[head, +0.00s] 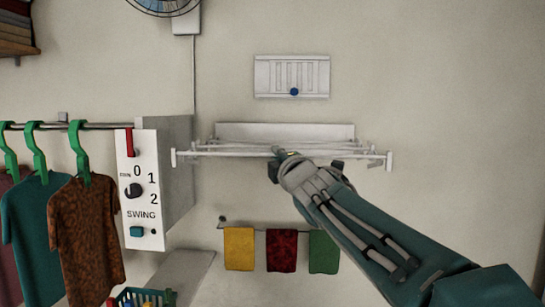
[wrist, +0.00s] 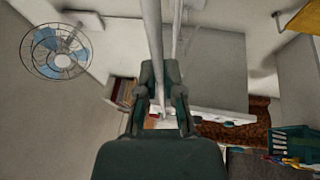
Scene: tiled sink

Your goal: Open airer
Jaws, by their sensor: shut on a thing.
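The white wall airer (head: 230,154) is mounted in the middle of the wall in the head view, with its bars bunched near its back plate (head: 300,131). My gripper (head: 284,156) is at the airer's front bar, near its middle. In the wrist view, my gripper (wrist: 160,105) has its two fingers closed around a white bar of the airer (wrist: 153,40). The exact contact is partly hidden by the fingers.
A white vent (head: 292,76) with a blue knob is above the airer. A control box (head: 150,190) and hanging clothes (head: 85,235) stand at left. Small towels (head: 281,250) hang below. A basket (head: 143,297) is at lower left. The wall at right is bare.

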